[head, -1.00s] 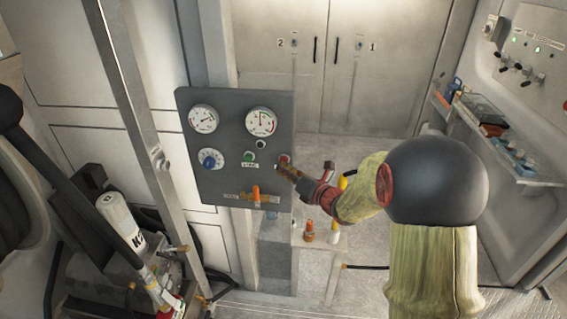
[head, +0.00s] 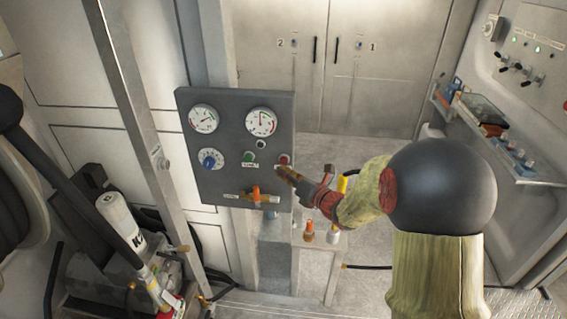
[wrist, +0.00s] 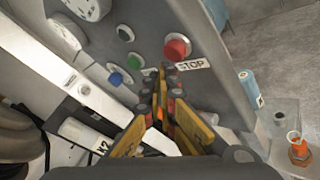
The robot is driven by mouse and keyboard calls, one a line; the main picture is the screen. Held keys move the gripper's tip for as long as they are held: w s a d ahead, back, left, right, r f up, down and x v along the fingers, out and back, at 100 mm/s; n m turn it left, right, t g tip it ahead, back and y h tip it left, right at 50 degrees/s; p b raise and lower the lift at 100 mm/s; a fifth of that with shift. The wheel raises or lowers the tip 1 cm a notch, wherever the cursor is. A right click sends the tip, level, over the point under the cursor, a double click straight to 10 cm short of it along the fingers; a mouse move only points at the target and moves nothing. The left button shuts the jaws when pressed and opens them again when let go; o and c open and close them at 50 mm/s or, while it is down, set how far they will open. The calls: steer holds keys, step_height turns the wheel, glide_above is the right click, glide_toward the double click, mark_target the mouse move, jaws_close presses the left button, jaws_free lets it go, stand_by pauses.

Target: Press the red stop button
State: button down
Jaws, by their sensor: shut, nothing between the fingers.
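The red stop button (wrist: 177,47) sits on the grey control panel (head: 237,187), with a label reading STOP (wrist: 194,65) beside it in the wrist view. In the head view the red button (head: 284,159) is at the panel's right edge. My gripper (wrist: 161,72) is shut and empty. Its tips are just below and left of the button in the wrist view, with a small gap showing. In the head view my gripper (head: 279,171) is just under the button. I cannot tell the exact distance from its tips to the panel.
The panel also has a green button (head: 249,157), a blue knob (head: 210,158), two gauges and an orange-handled valve (head: 256,193). Bottles (head: 309,230) stand below it on the right. A shelf with items (head: 500,140) is on the right wall.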

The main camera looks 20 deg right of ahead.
steer(key=shift+s+a, duration=0.4)
steer(key=shift+s, duration=0.35)
steer(key=shift+s+a, duration=0.45)
steer(key=shift+s, duration=0.25)
steer(key=shift+s+a, duration=0.4)
steer(key=shift+s, duration=0.35)
